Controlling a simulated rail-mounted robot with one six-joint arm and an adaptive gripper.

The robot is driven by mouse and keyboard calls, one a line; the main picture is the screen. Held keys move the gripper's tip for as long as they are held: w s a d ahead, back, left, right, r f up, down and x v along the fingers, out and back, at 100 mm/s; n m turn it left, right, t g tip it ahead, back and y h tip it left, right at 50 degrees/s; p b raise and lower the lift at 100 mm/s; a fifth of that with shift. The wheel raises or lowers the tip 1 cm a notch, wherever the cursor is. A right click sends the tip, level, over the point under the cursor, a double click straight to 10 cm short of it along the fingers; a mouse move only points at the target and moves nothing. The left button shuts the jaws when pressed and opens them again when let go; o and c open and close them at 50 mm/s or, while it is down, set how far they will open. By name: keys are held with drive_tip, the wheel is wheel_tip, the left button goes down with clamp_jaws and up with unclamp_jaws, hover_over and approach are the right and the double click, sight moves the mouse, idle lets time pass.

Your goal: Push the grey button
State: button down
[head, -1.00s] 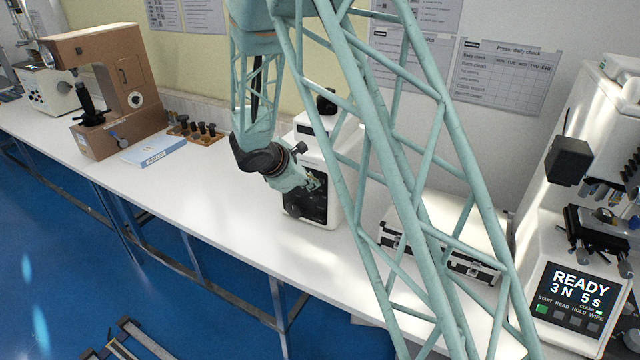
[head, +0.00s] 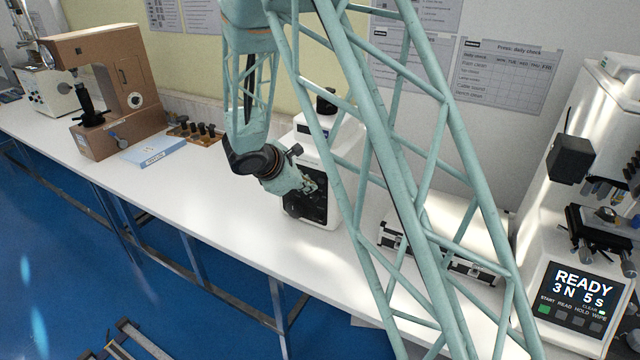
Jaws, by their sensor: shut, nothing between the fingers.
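My gripper (head: 310,187) shows in the head view, small and partly lost against the dark front panel (head: 305,208) of a white tester (head: 336,155) in the middle of the bench. Its fingers are shut and empty; I cannot tell whether they touch the panel. The gripper and the arm hide part of this panel, and I make out no button on it. On the right, another white tester has a lit screen (head: 583,283) reading READY. Below it are a green START button (head: 543,309) and several grey buttons, such as the one under READ (head: 561,314).
A brown tester (head: 105,90) stands at the left, with a blue-white booklet (head: 155,150) and a wooden rack (head: 196,133) beside it. A metal-edged case (head: 465,265) lies behind my arm's lattice. The bench front (head: 200,200) is clear.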

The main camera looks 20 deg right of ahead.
drive_tip(key=shift+s+a+b, duration=0.75)
drive_tip(key=shift+s+a, duration=1)
drive_tip(key=shift+r, duration=0.1)
